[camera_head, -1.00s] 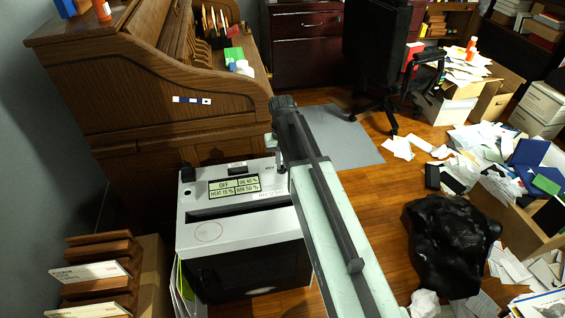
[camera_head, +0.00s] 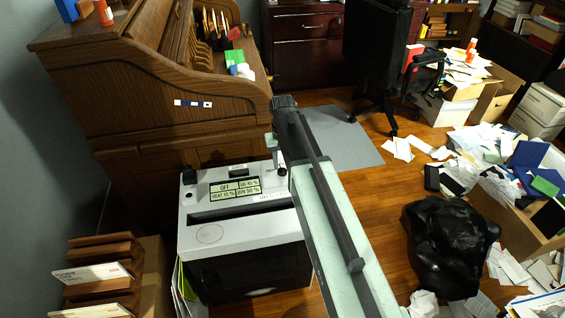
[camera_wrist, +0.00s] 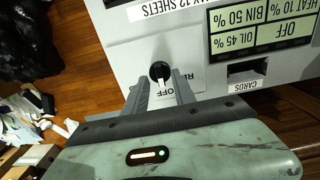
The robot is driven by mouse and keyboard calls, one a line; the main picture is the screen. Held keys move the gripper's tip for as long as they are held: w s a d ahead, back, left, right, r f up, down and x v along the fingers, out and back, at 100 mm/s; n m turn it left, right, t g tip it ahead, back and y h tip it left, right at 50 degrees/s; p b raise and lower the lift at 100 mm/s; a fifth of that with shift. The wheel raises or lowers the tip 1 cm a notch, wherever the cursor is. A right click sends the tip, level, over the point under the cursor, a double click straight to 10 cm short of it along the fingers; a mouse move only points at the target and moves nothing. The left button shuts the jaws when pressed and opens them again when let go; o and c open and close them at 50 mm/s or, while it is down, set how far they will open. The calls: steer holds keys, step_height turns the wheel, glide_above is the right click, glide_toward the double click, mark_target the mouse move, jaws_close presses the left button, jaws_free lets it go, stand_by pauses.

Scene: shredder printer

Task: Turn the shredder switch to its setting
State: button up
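The shredder (camera_head: 205,221) is a white-topped box with a dark front beside the desk. Its display (camera_head: 235,188) reads OFF; it also shows upside down in the wrist view (camera_wrist: 262,32). The shredder switch (camera_wrist: 159,69) is a round black knob with a white pointer.
The wooden roll-top desk (camera_head: 165,95) stands directly behind the shredder. A wooden letter rack (camera_head: 100,270) is at the left front. A black bag (camera_head: 450,245) and scattered papers lie on the right. An office chair (camera_head: 385,60) stands behind.

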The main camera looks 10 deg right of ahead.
mark_target(282, 168)
step_height(282, 168, up, 7)
steer(key=p, duration=0.5)
steer(key=shift+f, duration=0.3)
steer(key=s+r+p, duration=0.4)
steer(key=s+p, duration=0.1)
steer(key=s, duration=0.2)
steer(key=s+r+p, duration=0.4)
steer(key=s+r, duration=0.1)
steer(key=s, duration=0.3)
steer(key=shift+d+r+p, duration=0.25)
steer(key=shift+p, duration=0.1)
